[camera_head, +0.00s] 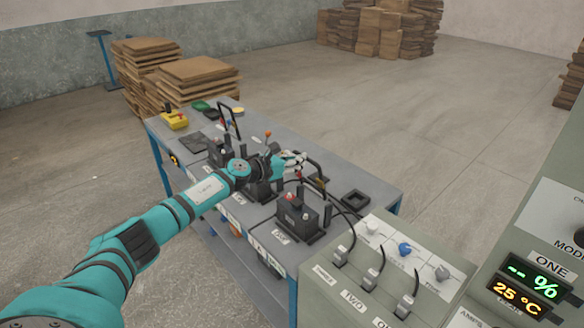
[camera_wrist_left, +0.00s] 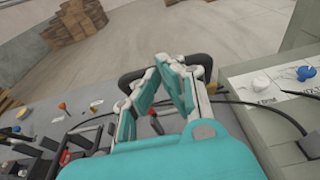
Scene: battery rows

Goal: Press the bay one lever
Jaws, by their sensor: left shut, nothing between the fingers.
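The bay marked ONE is nearest the control panel on the grey bench, with a dark battery block (camera_head: 297,216) in it. A red-knobbed lever (camera_head: 298,175) stands just behind the block; I cannot tell for certain that it is bay one's lever. My left gripper (camera_head: 297,158) reaches over the bench from the left, beyond the block and close to that knob. Its fingers are shut and empty, and they also show in the wrist view (camera_wrist_left: 172,65), in front of a black handle (camera_wrist_left: 135,77). Contact with any lever cannot be made out. My right gripper is out of view.
A yellow box (camera_head: 174,121) sits at the far end.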

